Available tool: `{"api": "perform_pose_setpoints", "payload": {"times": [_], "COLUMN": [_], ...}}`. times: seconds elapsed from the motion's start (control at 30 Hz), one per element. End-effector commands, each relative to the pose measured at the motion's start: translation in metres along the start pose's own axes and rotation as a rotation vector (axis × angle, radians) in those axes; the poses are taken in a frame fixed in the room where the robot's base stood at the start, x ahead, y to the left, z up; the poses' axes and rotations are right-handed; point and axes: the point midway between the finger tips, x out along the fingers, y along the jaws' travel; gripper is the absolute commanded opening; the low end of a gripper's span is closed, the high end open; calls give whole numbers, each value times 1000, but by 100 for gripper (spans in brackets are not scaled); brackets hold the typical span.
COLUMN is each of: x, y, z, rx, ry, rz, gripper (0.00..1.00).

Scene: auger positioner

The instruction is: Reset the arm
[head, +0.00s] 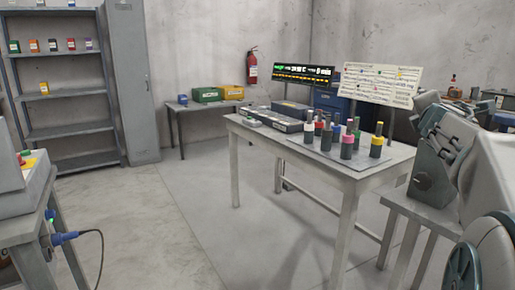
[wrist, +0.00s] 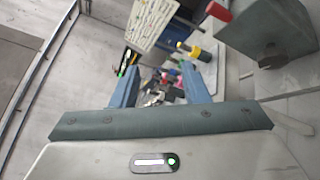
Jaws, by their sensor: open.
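My gripper (wrist: 160,76) shows in the wrist view with its two blue-grey fingers apart. Nothing is held between them. Beyond the fingers, a group of small coloured tools shows tilted and small. In the head view I cannot make out my gripper's fingers. Pale rounded parts fill the right edge of that view.
A table (head: 258,136) bears several coloured-top tools (head: 347,147), a display (head: 303,75) and a sign board (head: 381,84). A grey metal block (wrist: 262,32) is close at upper right in the wrist view. Shelves (head: 62,91) stand back left. The middle floor (head: 170,215) is clear.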

Motion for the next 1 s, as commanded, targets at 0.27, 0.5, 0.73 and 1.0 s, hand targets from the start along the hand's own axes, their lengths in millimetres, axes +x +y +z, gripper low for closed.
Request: {"api": "perform_pose_setpoints", "payload": {"times": [0.27, 0.5, 0.73, 1.0], "x": [-61, -136, -230, -335], "y": [22, 10, -3, -15], "z": [-34, -74, -112, -144], "rx": [522, 927, 1242, 1446], "ry": [-17, -64, -155, -303], "rz": [-254, -551, -904, -1291], "gripper": [41, 41, 41, 41]}}
